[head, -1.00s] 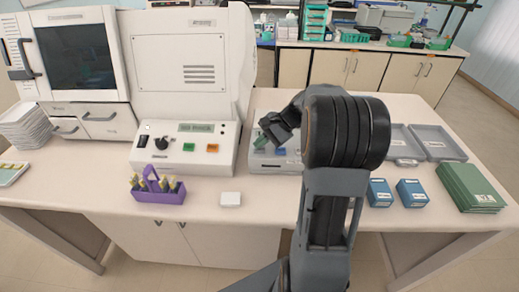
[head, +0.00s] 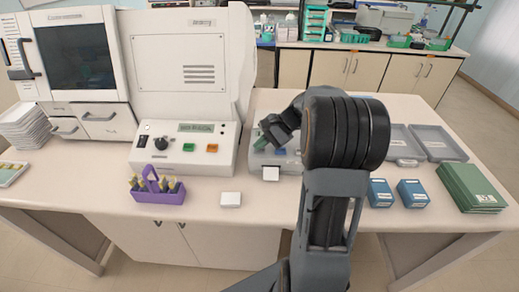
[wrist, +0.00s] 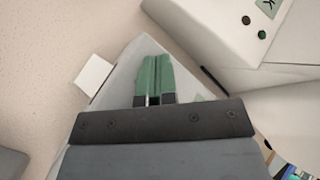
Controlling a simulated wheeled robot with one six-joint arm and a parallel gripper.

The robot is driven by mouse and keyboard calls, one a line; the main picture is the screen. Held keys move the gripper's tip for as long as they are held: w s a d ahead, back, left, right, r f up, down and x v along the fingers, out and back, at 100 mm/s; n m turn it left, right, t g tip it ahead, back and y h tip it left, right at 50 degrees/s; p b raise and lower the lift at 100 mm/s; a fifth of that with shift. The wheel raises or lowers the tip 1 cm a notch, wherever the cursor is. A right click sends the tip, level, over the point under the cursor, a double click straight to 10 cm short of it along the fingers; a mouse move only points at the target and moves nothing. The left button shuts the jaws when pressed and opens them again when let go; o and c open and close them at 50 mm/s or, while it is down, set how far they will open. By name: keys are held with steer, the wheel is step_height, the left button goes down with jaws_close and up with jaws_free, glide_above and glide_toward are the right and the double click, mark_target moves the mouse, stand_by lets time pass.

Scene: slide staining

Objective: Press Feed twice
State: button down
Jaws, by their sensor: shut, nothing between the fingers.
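My gripper (head: 260,143) has green fingertips that are shut and empty, pointing down over the small grey device (head: 257,165) on the bench. The fingertips also show in the wrist view (wrist: 154,78) over the grey top of the device (wrist: 118,70). I cannot tell whether they touch it. Any Feed button or label is hidden under the gripper or too small to read. A white flat piece (head: 270,173) is at the front edge of the device. It also shows in the wrist view (wrist: 95,74).
Left of the device stands a larger white machine (head: 150,122) with a display, a black knob, and green and orange buttons. A purple rack (head: 158,196) and a white block (head: 231,199) are in front. Blue boxes (head: 380,193) and green folders (head: 470,188) lie at right.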

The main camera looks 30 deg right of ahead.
mark_target(261, 150)
steer(key=shift+r+p, duration=0.7)
steer(key=shift+r, duration=0.1)
step_height(261, 150, up, 5)
steer(key=p, duration=0.4)
stand_by(2.6)
steer(key=s+a+r+n+t+h, duration=0.1)
steer(key=s+a+n+h, duration=0.3)
steer(key=s+n, duration=0.2)
steer(key=s+a+r+n+h, duration=0.1)
steer(key=s+a+n+h, duration=0.3)
steer(key=s, duration=0.5)
steer(key=shift+s+a+n+t+h, duration=0.4)
steer(key=shift+a+n, duration=0.35)
steer(key=shift+n, duration=0.55)
